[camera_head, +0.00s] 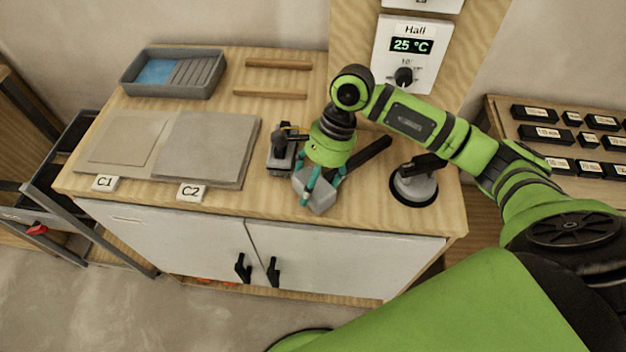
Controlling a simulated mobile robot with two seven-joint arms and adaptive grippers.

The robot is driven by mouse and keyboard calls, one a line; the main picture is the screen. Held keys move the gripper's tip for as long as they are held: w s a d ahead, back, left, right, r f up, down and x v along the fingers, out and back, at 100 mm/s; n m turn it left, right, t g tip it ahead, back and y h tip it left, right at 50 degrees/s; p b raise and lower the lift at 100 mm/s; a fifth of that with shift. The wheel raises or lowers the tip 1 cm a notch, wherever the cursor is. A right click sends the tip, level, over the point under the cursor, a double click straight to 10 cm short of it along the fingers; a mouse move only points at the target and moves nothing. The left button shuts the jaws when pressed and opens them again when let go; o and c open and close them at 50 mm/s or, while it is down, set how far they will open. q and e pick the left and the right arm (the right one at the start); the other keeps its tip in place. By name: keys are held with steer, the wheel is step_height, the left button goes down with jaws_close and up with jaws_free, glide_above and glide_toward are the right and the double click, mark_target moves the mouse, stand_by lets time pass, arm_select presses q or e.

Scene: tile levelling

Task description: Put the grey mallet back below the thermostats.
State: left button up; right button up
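The grey mallet has a grey block head (319,199) and a black handle (371,152). It is at the front of the wooden worktop, with the handle pointing back and right. My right gripper (321,186) is over the head from above, its teal fingers spread at the head. I cannot tell whether they press on it, or whether the mallet touches the worktop. A white thermostat (408,52) labelled Hall, reading 25 °C, is on the wooden panel behind. Another above it is cut off by the picture edge. My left gripper is not in view.
A black and grey tool (281,151) stands close left of my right gripper. A suction lifter (414,184) stands to the right. Tiles C1 (124,137) and C2 (208,146), a grey tray (174,73) and two wooden strips (270,94) lie left and behind.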

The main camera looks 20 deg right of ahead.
steer(key=shift+f, duration=0.25)
steer(key=o, duration=1.6)
steer(key=v, duration=1.2)
steer(key=shift+s, duration=0.1)
